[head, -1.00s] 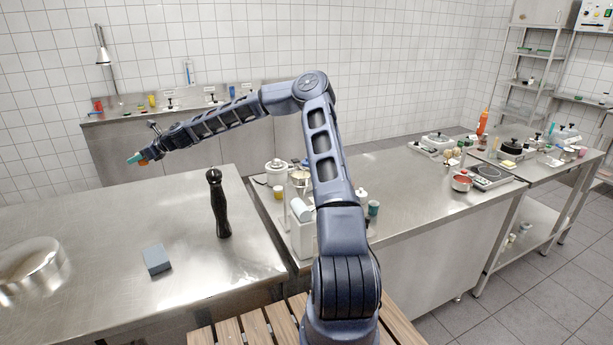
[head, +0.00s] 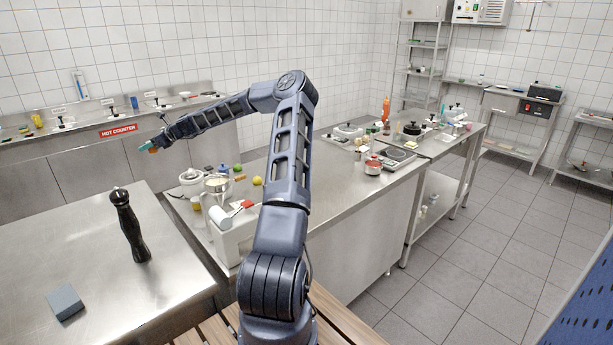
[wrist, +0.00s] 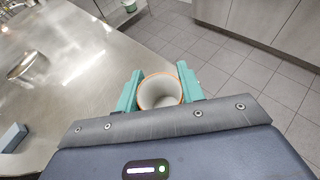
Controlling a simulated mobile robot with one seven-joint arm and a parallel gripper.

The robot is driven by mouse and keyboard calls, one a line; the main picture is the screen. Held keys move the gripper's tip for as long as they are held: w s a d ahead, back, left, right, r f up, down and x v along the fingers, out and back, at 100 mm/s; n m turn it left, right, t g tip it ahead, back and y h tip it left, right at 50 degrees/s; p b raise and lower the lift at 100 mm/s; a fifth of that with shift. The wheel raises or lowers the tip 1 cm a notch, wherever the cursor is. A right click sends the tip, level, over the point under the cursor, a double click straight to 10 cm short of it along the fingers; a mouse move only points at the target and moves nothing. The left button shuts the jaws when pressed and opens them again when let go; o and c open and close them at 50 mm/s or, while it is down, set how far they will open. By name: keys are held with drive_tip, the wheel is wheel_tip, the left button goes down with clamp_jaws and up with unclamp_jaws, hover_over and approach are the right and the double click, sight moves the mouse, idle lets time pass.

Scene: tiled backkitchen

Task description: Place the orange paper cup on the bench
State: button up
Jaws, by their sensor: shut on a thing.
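My gripper (head: 151,147) is shut on the orange paper cup (wrist: 161,92). In the wrist view the teal fingers clasp the cup on both sides; its orange rim and pale, empty inside show. In the head view the gripper and cup are small, held out at the far left, above and beyond the back of the near steel table. A steel worktop (head: 90,290) at the left and a slatted wooden surface (head: 345,322) at the bottom show; I cannot tell which surface is the bench.
A black pepper mill (head: 130,228) and a grey block (head: 66,302) stand on the left steel worktop. The middle counter (head: 330,185) carries pots, a white appliance and several small items. A hot counter (head: 80,160) runs along the back wall. Tiled floor (head: 480,260) is clear at right.

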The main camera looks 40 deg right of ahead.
drive_tip(key=s+d+m+t+h, duration=0.1)
drive_tip(key=s+d, duration=0.2)
drive_tip(key=d, duration=1.6)
drive_tip(key=r+m+t+h, duration=0.2)
drive_tip(key=m+t+h, duration=0.1)
drive_tip(key=m+h, duration=0.15)
hover_over(313, 171)
drive_tip(key=f, duration=1.9)
drive_tip(key=shift+w+d+f, duration=0.1)
drive_tip(key=shift+d+f, duration=0.1)
drive_tip(key=shift+f, duration=0.2)
drive_tip(key=shift+f, duration=0.1)
drive_tip(key=o, duration=1)
